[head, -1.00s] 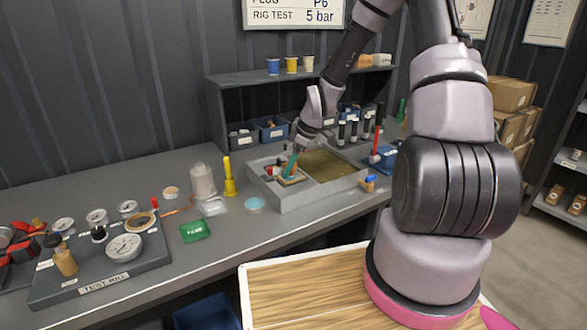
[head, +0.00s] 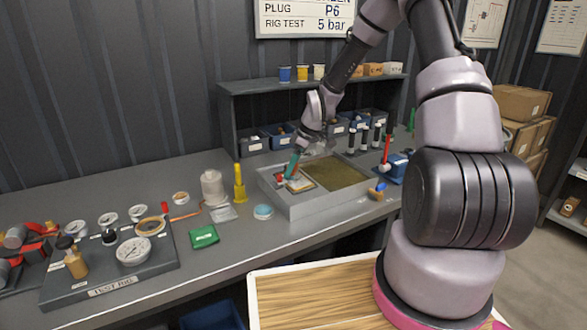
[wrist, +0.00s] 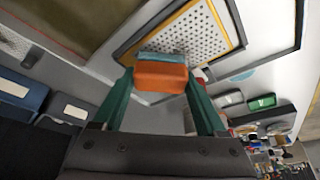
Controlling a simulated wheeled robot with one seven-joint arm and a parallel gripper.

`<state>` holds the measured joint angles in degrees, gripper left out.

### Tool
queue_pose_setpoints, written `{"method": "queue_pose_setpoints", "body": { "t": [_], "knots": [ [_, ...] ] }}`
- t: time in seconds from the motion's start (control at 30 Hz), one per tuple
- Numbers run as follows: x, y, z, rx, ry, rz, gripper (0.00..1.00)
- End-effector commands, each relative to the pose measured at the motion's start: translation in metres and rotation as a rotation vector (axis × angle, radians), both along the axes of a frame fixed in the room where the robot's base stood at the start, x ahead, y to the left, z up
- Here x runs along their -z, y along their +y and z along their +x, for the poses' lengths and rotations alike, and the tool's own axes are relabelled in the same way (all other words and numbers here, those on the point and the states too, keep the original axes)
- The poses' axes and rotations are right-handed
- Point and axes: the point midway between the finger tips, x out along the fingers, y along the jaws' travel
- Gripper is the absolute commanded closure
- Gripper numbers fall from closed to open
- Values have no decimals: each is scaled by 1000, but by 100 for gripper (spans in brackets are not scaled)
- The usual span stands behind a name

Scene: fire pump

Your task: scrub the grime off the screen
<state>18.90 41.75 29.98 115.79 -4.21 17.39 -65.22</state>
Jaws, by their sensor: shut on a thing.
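The screen (wrist: 185,45) is a pale perforated plate in a yellow frame. In the head view the screen (head: 301,184) lies in the left part of a grey tray (head: 313,207) on the bench. My gripper (wrist: 160,82), with green fingers, is shut on an orange block with a teal pad (wrist: 160,76), like a scrubber. The scrubber overlaps the screen's near end in the wrist view; I cannot tell whether it touches. The scrubber hides part of the screen, and I see no clear grime.
The tray's right part holds a brownish panel or liquid (head: 335,174). A white bottle (head: 213,187), yellow bottle (head: 239,184), green packet (head: 203,237) and test rig (head: 112,284) stand to the left. A shelf with bins (head: 253,139) rises behind.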

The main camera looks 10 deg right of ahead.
Motion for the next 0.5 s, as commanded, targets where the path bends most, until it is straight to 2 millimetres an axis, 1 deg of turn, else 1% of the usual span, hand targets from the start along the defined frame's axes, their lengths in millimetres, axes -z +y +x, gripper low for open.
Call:
{"method": "queue_pose_setpoints", "body": {
  "t": [0.33,0.5],
  "knots": [
    [2,-9,-26,1,2,0,70],
    [3,-11,-36,0,3,1,70]
  ]
}}
